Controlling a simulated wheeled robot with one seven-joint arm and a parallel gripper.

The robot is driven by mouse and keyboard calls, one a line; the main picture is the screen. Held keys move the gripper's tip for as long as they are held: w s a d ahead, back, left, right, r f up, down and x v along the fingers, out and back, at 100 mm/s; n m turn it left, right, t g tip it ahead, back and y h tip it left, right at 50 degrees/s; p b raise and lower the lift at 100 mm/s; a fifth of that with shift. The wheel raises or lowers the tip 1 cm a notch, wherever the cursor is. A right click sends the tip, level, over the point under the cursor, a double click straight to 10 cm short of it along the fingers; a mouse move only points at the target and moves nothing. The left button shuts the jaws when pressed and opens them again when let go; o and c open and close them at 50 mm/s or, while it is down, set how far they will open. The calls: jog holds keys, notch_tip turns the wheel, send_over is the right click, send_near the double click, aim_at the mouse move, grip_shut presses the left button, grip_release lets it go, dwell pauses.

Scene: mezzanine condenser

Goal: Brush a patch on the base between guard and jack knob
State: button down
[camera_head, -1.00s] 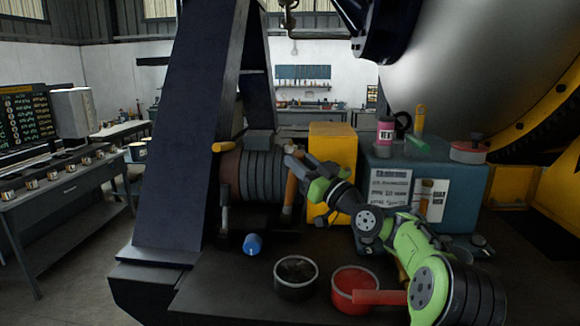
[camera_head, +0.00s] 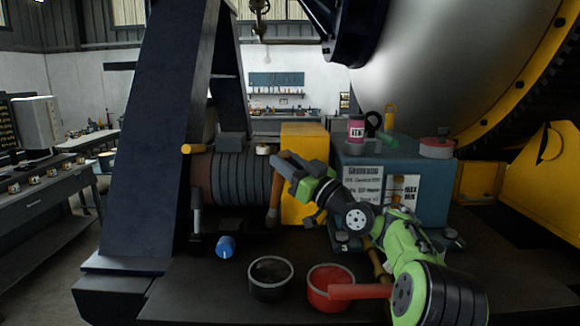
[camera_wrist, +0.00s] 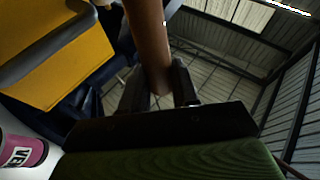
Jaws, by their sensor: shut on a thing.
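My gripper (camera_head: 280,170) is shut on a brown, round handle (camera_wrist: 150,40), likely the brush's. In the head view the handle hangs down (camera_head: 274,197) between the dark ribbed cylinder and the yellow block; its bristle end cannot be made out. A yellow block (camera_head: 305,150), perhaps the guard, stands just right of my gripper and also shows in the wrist view (camera_wrist: 60,65). A blue knob (camera_head: 226,246), perhaps the jack knob, sits low at the left, apart from the brush. The dark base (camera_head: 200,290) runs beneath them.
A black open pot (camera_head: 271,293) and a red pot with a red handle (camera_head: 331,302) stand at the front. A teal box (camera_head: 432,190) carries a pink can (camera_head: 356,130) and other items. The ribbed cylinder (camera_head: 241,178) and dark slanted frame (camera_head: 150,140) are at left.

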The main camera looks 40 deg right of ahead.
jog(key=shift+w+a+b, duration=1.1)
jog(key=shift+w+a, duration=1)
jog(key=shift+a, duration=0.65)
jog(key=s+d, duration=0.4)
jog(key=d, duration=0.2)
jog(key=shift+s+b, duration=0.35)
notch_tip(320, 180, up, 6)
jog(key=p, duration=0.4)
jog(key=shift+p, duration=0.35)
